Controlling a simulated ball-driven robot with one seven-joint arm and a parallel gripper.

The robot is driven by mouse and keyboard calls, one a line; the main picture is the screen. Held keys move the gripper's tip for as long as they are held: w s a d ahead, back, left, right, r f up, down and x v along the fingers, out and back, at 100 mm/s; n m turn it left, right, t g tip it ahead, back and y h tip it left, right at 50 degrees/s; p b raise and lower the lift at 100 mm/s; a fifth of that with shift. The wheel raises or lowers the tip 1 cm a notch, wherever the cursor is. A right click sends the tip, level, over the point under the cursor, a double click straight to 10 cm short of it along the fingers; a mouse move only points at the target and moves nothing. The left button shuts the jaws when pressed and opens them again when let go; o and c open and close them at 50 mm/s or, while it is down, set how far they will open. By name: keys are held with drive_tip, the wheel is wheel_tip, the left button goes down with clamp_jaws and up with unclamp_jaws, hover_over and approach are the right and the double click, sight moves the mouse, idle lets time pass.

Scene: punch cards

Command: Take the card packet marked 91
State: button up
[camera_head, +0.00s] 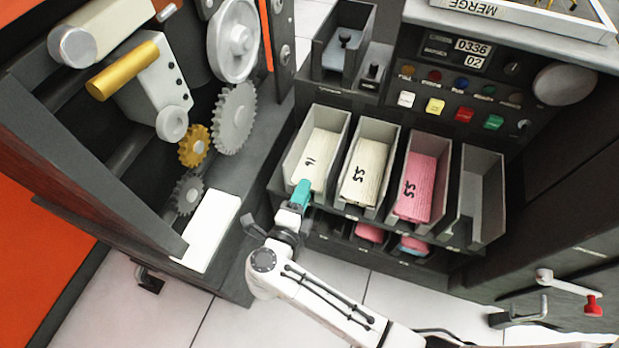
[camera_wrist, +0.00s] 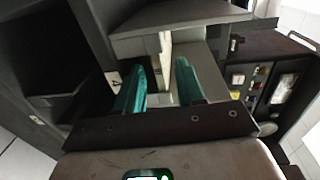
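A cream card packet (camera_head: 318,158) lies in the leftmost of a row of bins. Its small dark mark looks like 91 but is hard to read.
The fourth bin (camera_head: 479,200) is empty. Pink packets (camera_head: 369,232) lie in lower slots under the bins. Gears (camera_head: 235,118) and a roller mechanism stand on the left. A control panel (camera_head: 462,85) with coloured buttons rises behind. A grey bin (camera_head: 345,45) stands at the back.

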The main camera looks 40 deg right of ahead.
sight(310, 178)
drive_tip(key=shift+x, duration=2.5)
clamp_jaws()
drive_tip(key=shift+r, duration=0.15)
drive_tip(key=shift+r+p, duration=1.1)
drive_tip(key=shift+p, duration=0.05)
